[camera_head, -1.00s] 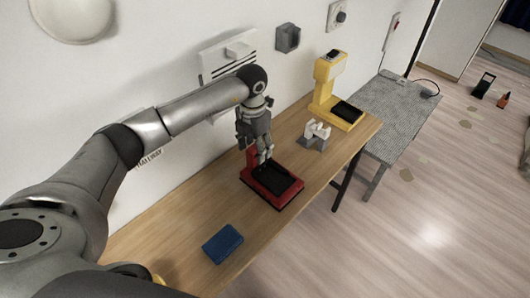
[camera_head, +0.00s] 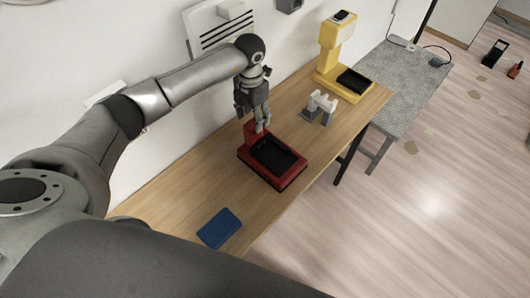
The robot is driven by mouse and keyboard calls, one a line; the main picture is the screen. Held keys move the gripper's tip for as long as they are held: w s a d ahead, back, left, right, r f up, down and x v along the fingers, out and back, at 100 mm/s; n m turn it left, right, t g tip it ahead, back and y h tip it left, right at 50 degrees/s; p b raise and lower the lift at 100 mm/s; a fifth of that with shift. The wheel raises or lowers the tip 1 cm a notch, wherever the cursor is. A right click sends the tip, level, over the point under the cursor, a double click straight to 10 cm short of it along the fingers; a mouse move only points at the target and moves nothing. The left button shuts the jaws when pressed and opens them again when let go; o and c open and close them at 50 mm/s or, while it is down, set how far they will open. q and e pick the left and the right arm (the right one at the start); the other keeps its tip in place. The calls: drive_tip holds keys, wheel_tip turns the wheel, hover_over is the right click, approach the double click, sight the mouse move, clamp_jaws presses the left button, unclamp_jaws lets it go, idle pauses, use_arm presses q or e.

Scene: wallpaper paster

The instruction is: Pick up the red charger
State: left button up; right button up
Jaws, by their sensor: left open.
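The red charger (camera_head: 289,181) stands on the wooden table, with a dark recessed tray in its top and a raised red part at its back left. My left gripper (camera_head: 260,128) points down at the charger's raised back part and covers some of it. Its fingers are open, and I cannot tell whether they touch the charger. My right gripper is not in view.
A blue box-like object (camera_head: 219,228) lies on the wooden table (camera_head: 190,202) at the front left. A small grey-white object (camera_head: 319,107) and a yellow device (camera_head: 331,55) stand behind the charger to the right. A grey patterned table (camera_head: 402,88) stands beyond.

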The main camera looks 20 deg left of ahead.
sight(253, 122)
use_arm(q)
wheel_tip(253, 122, down, 4)
drive_tip(key=shift+s+r+b, duration=0.1)
drive_tip(key=shift+b, duration=0.9)
drive_tip(key=shift+c, duration=1)
drive_tip(key=c, duration=0.7)
clamp_jaws()
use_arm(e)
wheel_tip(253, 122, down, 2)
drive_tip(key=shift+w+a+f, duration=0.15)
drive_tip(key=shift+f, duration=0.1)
use_arm(q)
drive_tip(key=shift+r, duration=0.1)
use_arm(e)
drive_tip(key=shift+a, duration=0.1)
